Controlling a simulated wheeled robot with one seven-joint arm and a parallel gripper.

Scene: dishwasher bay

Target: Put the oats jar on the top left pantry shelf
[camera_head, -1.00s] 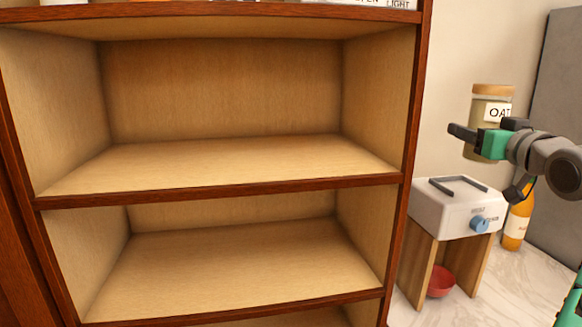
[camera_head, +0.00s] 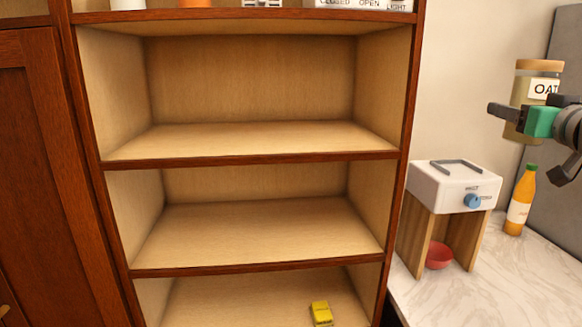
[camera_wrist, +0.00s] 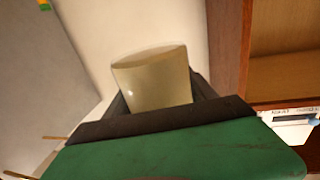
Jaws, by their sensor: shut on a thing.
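The oats jar (camera_head: 521,93) has a tan lid and a white label reading "OAT". My gripper (camera_head: 505,112) is shut on it and holds it upright in the air at the right, above the counter. In the wrist view the jar (camera_wrist: 152,80) shows as a pale cylinder between the fingers (camera_wrist: 155,108). The pantry shelf unit (camera_head: 250,160) stands left of my gripper, clearly apart from the jar. Its upper open shelf (camera_head: 260,140) is empty. A higher board (camera_head: 240,17) at the top edge carries things that are cut off by the frame.
A white dispenser (camera_head: 440,188) with a blue knob stands on wooden legs below the jar, a red bowl (camera_head: 440,256) under it. An orange bottle (camera_head: 521,205) stands on the marble counter (camera_head: 500,275). A yellow item (camera_head: 321,313) lies on the low shelf. The middle shelf (camera_head: 260,228) is empty.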

